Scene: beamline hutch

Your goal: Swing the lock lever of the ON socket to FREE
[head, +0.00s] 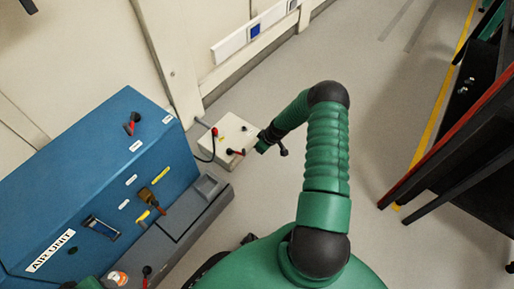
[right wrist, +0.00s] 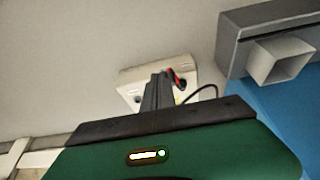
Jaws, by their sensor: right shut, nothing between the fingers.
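A white box (head: 236,130) stands on the floor beyond the blue unit. It carries a red-tipped part (head: 214,132) with a black cable at its left and a red and black lever (head: 236,152) at its near side. No ON or FREE lettering is readable, so I cannot tell which part is the lock lever. My right gripper (head: 262,141) is at the box's right edge. In the right wrist view its shut, empty fingers (right wrist: 161,76) overlap the white box (right wrist: 130,78), beside a red part (right wrist: 174,77); contact is unclear. My left gripper is not in view.
The blue AIR UNIT (head: 105,175) with levers and yellow labels fills the left. A grey ledge (head: 185,222) runs along its front. A cream wall (head: 190,60) rises behind the box. A dark rack (head: 470,150) stands at right. Open floor (head: 390,95) lies between.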

